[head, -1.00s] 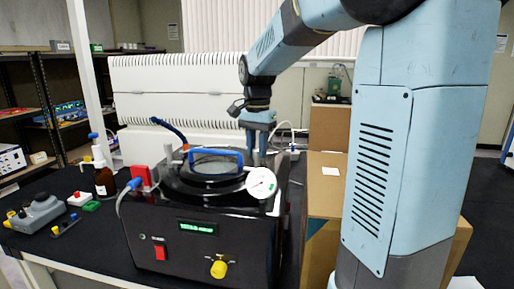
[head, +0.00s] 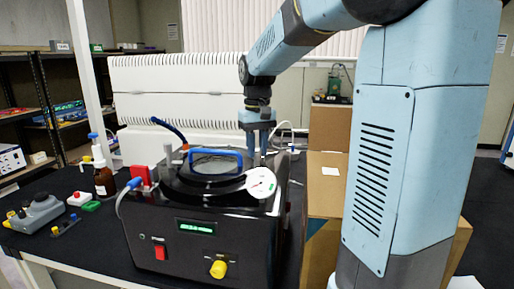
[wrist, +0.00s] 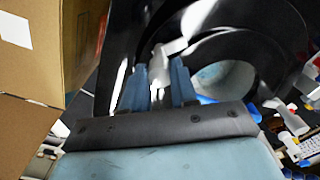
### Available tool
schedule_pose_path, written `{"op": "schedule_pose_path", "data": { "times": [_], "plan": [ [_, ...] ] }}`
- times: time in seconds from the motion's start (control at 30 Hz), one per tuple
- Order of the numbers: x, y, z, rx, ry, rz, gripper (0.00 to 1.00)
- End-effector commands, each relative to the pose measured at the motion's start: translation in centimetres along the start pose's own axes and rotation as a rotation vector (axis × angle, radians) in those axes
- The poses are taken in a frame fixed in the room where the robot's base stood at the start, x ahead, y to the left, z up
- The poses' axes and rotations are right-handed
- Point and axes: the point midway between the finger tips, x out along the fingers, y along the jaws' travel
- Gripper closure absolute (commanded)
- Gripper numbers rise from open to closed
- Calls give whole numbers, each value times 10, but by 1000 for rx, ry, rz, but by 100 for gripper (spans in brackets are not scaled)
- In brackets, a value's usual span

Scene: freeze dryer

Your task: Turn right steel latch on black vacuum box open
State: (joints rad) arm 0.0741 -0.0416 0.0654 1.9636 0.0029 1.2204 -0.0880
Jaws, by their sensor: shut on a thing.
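The black vacuum box (head: 195,248) stands on the dark bench, with a round lid and blue handle (head: 215,153) on top. My gripper (head: 258,162) points down at the right rear of the lid, behind the white dial gauge (head: 261,183). In the wrist view my two blue fingers (wrist: 158,88) are on either side of the pale steel latch (wrist: 163,62) and shut on it. The latch's far end sticks out beyond the fingertips, beside the black round lid (wrist: 225,45). In the head view I cannot make out the latch.
A cardboard box (head: 325,205) stands close to the right of the vacuum box. A brown bottle (head: 104,180) and a grey device (head: 36,212) are on the bench to the left. A blue cable (head: 168,128) rises behind the lid.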

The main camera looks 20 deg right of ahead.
Motion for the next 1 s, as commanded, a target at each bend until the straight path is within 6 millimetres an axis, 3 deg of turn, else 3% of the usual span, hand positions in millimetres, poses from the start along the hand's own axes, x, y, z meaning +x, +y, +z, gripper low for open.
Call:
{"op": "schedule_pose_path", "data": {
  "times": [0.5, 1.0],
  "plan": [
    [-2, 0, -1, -398, 6, 1, 100],
    [-2, 0, -2, -513, 6, 2, 100]
  ]
}}
